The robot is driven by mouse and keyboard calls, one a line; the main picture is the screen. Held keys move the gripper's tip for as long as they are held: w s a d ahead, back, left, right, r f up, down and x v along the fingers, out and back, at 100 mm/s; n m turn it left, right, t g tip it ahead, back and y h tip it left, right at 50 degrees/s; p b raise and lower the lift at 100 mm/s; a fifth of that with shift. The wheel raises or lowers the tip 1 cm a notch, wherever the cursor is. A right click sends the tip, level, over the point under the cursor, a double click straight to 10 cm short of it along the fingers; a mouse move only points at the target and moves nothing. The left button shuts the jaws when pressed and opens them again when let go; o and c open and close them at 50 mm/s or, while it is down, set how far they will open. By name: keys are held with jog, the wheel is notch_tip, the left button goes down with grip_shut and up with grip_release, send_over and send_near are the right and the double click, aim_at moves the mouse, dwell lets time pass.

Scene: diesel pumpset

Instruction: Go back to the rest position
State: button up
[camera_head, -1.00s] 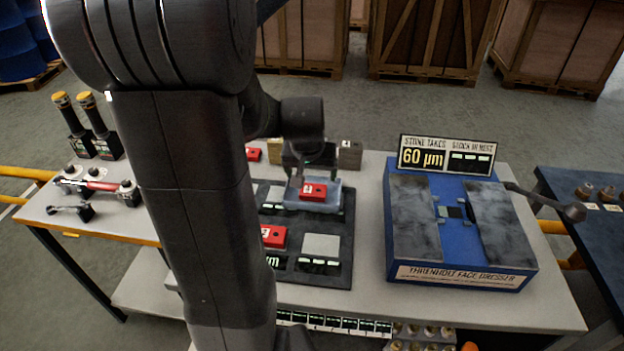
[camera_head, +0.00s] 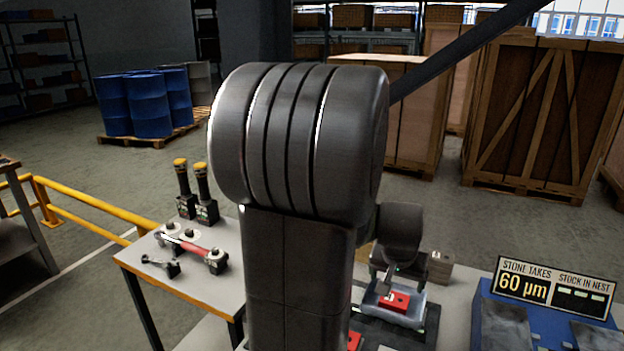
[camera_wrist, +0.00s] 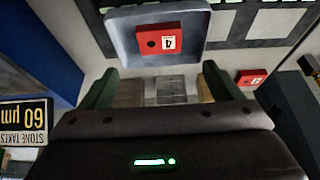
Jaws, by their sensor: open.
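My arm stands upright in the middle of the head view and hides part of the bench. My gripper (camera_wrist: 160,82) is open, with its two green fingers apart and nothing between them. In the head view my gripper (camera_head: 390,270) is bent down over the bench, just behind a pale tray (camera_head: 412,320). The tray holds a red block (camera_head: 393,301). In the wrist view the tray (camera_wrist: 125,42) and the red block marked 4 (camera_wrist: 168,40) lie beyond the fingertips.
The blue face dresser (camera_head: 482,320) with its 60 µm sign (camera_head: 553,287) stands at right. Two yellow-topped tools (camera_head: 195,192) and a red-handled tool (camera_head: 190,246) are at left. Crates (camera_head: 545,115) and blue drums (camera_head: 148,103) stand behind on open floor.

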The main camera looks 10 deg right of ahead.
aim_at(395, 299)
jog(key=x, duration=1)
jog(key=shift+f+b, duration=0.15)
jog(key=shift+b, duration=0.15)
jog(key=shift+r, duration=0.2)
jog(key=shift+f, duration=0.1)
